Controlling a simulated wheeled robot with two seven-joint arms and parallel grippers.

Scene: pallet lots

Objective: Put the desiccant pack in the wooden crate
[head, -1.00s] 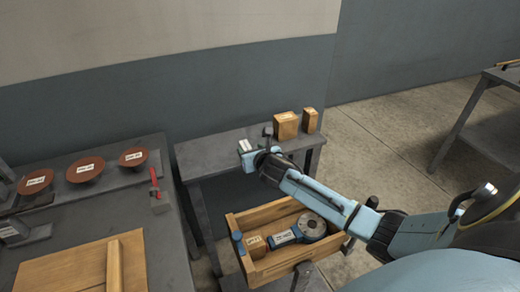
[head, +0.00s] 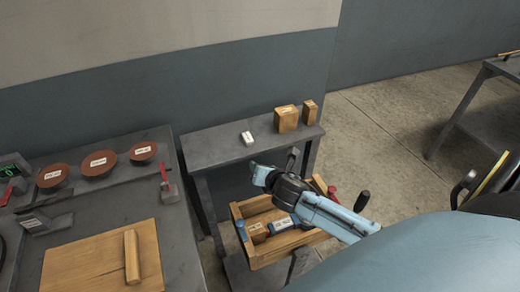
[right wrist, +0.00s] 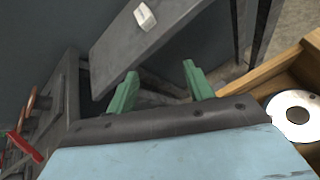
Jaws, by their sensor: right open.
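A small white pack with a label, which looks like the desiccant pack (head: 247,138), lies on the narrow grey table. It also shows at the top of the right wrist view (right wrist: 145,16). The wooden crate (head: 285,249) stands lower, in front of that table. My right gripper (head: 256,174) is apart from the pack, between the table's front edge and the crate. In the right wrist view its green fingers (right wrist: 159,73) are spread with nothing between them. My left gripper is not in view.
Two cardboard boxes (head: 287,119) (head: 310,112) stand right of the pack. A workbench with brown discs (head: 98,162) and a wooden board (head: 95,262) is at left.

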